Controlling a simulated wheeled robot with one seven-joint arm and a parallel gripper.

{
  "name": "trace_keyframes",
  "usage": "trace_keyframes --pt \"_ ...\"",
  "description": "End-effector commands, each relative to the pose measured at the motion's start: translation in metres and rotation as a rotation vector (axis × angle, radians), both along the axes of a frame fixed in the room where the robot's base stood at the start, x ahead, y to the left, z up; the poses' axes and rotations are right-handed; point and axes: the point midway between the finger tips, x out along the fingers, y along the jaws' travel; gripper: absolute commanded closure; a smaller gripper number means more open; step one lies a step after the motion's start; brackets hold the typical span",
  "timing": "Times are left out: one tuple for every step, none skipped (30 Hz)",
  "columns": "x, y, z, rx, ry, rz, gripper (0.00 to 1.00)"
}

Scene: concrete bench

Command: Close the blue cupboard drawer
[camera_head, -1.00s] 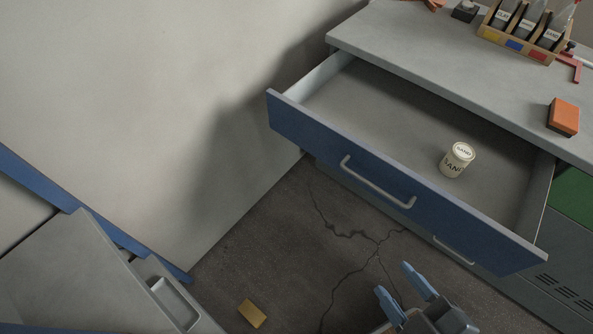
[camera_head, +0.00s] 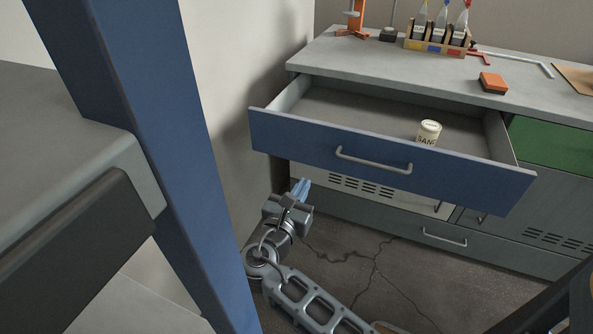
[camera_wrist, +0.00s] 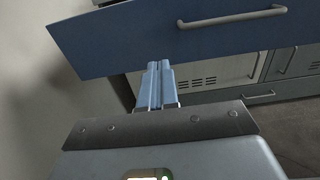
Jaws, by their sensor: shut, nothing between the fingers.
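The blue drawer (camera_head: 300,143) stands pulled out of the grey cupboard, with a pale bar handle (camera_head: 373,160) across its front. A white can labelled SAND (camera_head: 429,132) stands inside it. My gripper (camera_head: 302,186) is shut and empty, in front of and below the left part of the drawer front. In the wrist view, my fingers (camera_wrist: 159,70) are together and point at the lower edge of the blue front (camera_wrist: 130,40); whether they touch it I cannot tell. The handle (camera_wrist: 232,17) is to the right of the fingers there.
The benchtop (camera_head: 380,65) holds a bottle rack (camera_head: 436,46), an orange block (camera_head: 493,82) and several tools. A green drawer front (camera_head: 552,145) is to the right. A blue post (camera_head: 150,130) stands close on the left. Cracked floor (camera_head: 385,265) is open below.

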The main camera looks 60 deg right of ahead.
Motion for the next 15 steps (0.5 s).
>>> trace_keyframes --pt "0.000 -0.003 0.001 -0.011 0.007 -0.010 1.00" --pt "0.000 -0.005 0.002 -0.015 0.011 -0.013 1.00" --pt "0.001 -0.008 0.003 -0.016 0.013 -0.014 1.00" --pt "0.001 -0.011 0.003 -0.016 0.013 -0.014 1.00" --pt "0.001 -0.014 0.003 -0.016 0.013 -0.014 1.00" --pt "0.001 -0.020 0.003 -0.016 0.012 -0.015 1.00" --pt "0.002 -0.024 0.003 -0.016 0.012 -0.015 1.00" --pt "0.002 -0.029 0.002 -0.016 0.012 -0.014 1.00" --pt "0.002 -0.037 0.002 -0.015 0.011 -0.015 1.00" --pt "0.003 -0.042 0.002 -0.014 0.011 -0.014 1.00" --pt "0.003 -0.048 0.002 -0.014 0.011 -0.015 1.00" --pt "0.004 -0.057 0.002 -0.014 0.010 -0.014 1.00" --pt "0.004 -0.063 0.002 -0.015 0.010 -0.015 1.00" --pt "0.005 -0.069 0.002 -0.015 0.010 -0.014 1.00" --pt "0.005 -0.076 0.002 -0.014 0.010 -0.015 1.00"
